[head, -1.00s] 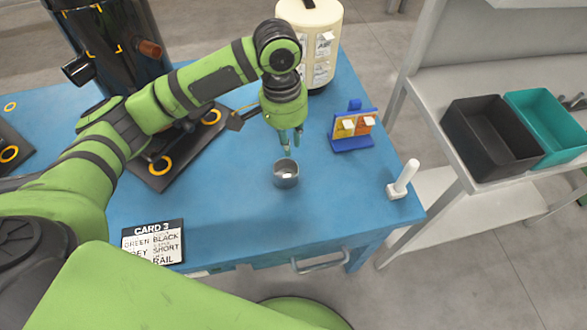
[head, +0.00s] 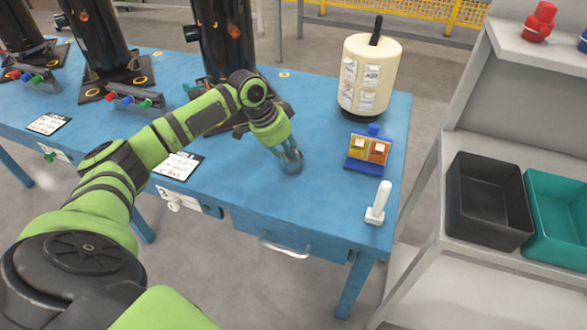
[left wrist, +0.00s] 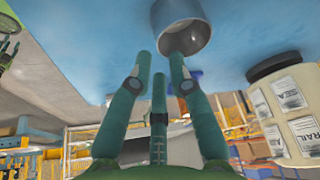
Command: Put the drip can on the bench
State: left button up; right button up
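The drip can (head: 292,166) is a small grey metal cup on the blue table (head: 330,205). My left gripper (head: 288,152) is just above and over the can in the head view, its fingers partly covering the can's rim. In the left wrist view the can (left wrist: 171,20) shows just beyond the fingertips, its open mouth facing the camera. The teal fingers of my left gripper (left wrist: 159,58) stand apart with nothing between them. Whether a fingertip touches the can I cannot tell. My right gripper is not in view.
A cream canister (head: 367,80), a blue stand with yellow and orange blocks (head: 368,148) and a white upright handle (head: 378,203) stand to the right. A grey shelf unit holds black (head: 488,200) and teal (head: 560,215) bins. Black cylinders stand behind left.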

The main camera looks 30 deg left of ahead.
aim_at(299, 173)
pick_arm(q)
jog(key=x, duration=0.4)
jog(key=shift+a+f, duration=0.15)
jog(key=shift+f, duration=0.3)
jog(key=shift+w+f, duration=0.1)
jog(key=shift+f, duration=0.25)
grip_shut()
